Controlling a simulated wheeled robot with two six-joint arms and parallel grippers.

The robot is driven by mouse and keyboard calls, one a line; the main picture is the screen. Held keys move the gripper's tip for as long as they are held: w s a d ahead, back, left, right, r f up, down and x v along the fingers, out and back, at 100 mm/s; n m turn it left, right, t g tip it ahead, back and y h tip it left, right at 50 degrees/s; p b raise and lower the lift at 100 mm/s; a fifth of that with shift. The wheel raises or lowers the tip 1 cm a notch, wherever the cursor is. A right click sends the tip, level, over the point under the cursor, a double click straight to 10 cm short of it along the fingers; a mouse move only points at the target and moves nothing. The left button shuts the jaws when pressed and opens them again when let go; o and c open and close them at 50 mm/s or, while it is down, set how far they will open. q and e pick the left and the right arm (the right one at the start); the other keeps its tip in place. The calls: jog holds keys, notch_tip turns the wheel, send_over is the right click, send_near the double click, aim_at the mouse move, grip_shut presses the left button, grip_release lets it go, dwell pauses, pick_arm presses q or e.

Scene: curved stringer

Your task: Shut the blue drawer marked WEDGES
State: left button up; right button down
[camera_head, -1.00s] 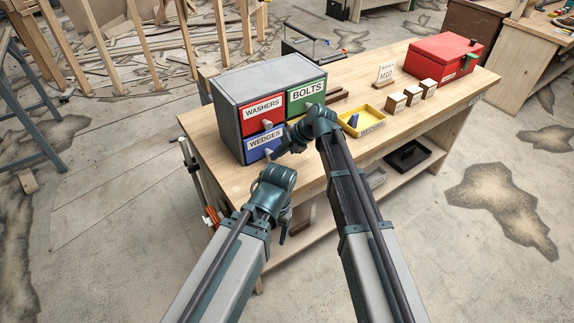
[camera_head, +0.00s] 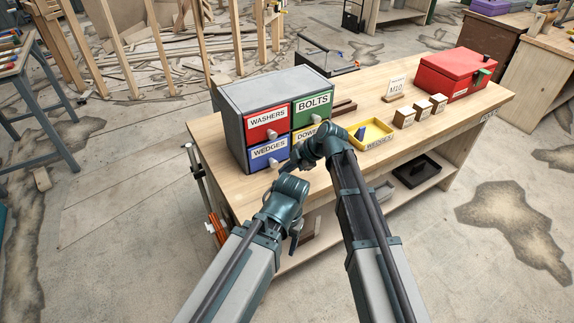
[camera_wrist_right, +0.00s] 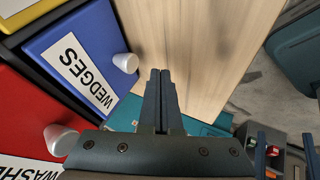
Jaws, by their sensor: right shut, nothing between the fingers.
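The blue drawer marked WEDGES (camera_head: 262,158) is at the lower left of the grey cabinet (camera_head: 233,135). Its front carries a white label and a white knob. In the right wrist view the blue front (camera_wrist_right: 55,40) and its knob (camera_wrist_right: 125,62) are at upper left; the front seems to stand slightly proud, but how far is unclear. My right gripper (camera_head: 287,168) is in front of the cabinet, right of the blue drawer. In the wrist view its fingers (camera_wrist_right: 160,72) are shut and empty, beside the knob and apart from it.
A red WASHERS drawer (camera_head: 258,132) is above the blue one, with green BOLTS (camera_head: 313,118) and yellow DOWELS (camera_head: 304,133) drawers at right. A yellow tray (camera_head: 378,137), small blocks (camera_head: 422,108) and a red toolbox (camera_head: 440,75) stand rightward. Bare bench (camera_head: 214,150) lies left.

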jog(key=p+v, duration=0.8)
jog(key=v, duration=0.2)
jog(key=shift+s+d, duration=0.25)
jog(key=shift+s, duration=0.05)
jog(key=s+d+f+m+g+h, duration=0.15)
jog(key=s+d+m+h, duration=0.25)
jog(key=s+d+m, duration=0.65)
jog(key=s+d+f+m+h, duration=0.3)
jog(key=s+d+m, duration=0.35)
jog(key=m, duration=0.65)
jog(key=s+a+n+h, duration=0.1)
jog(key=s+a+n, duration=0.2)
jog(key=a, duration=0.6)
jog(key=shift+s+a+g+h, duration=0.3)
jog(key=shift+s+g, duration=0.05)
jog(key=shift+s, duration=0.35)
jog(key=shift+r+n, duration=0.15)
jog(key=shift+n, duration=0.1)
